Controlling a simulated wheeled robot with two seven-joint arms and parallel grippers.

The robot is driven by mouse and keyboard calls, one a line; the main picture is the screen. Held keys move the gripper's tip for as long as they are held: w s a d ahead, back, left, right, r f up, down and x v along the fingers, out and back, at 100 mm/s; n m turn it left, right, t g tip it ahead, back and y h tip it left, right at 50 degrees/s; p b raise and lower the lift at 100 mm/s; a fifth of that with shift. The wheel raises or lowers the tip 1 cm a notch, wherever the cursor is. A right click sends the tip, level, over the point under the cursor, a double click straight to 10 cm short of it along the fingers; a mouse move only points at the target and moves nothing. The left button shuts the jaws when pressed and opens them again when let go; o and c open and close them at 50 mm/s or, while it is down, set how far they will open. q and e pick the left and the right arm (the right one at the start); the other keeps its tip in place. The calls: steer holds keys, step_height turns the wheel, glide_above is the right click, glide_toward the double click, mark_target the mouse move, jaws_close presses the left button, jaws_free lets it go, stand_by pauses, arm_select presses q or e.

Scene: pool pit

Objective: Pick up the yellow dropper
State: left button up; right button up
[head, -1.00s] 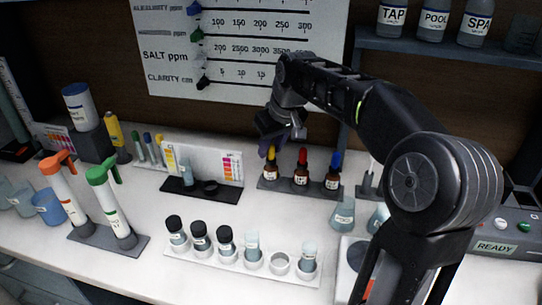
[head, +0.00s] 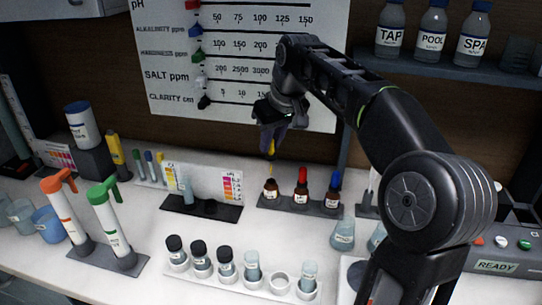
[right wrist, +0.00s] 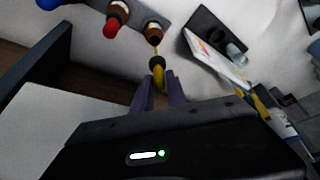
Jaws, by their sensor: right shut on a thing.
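The yellow dropper (head: 270,149) hangs tip down from my right gripper (head: 270,131), which is shut on its yellow top. The dropper is above its open brown bottle (head: 271,188), the left one of three in a dark rack (head: 285,203). The right wrist view shows the yellow dropper (right wrist: 158,72) between the purple fingers of my right gripper (right wrist: 159,90), with its thin tip pointing at the mouth of the brown bottle (right wrist: 155,30). In that view the tip looks close to the mouth; the exact gap is hard to tell. My left gripper is not in view.
Red-topped (head: 301,185) and blue-topped (head: 333,188) bottles stand to the right in the rack. A white vial rack (head: 225,277) is in front. A test stand with a colour card (head: 218,180) is to the left. A wall chart (head: 240,60) is behind.

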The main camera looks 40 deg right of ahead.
steer(key=shift+r, duration=1.45)
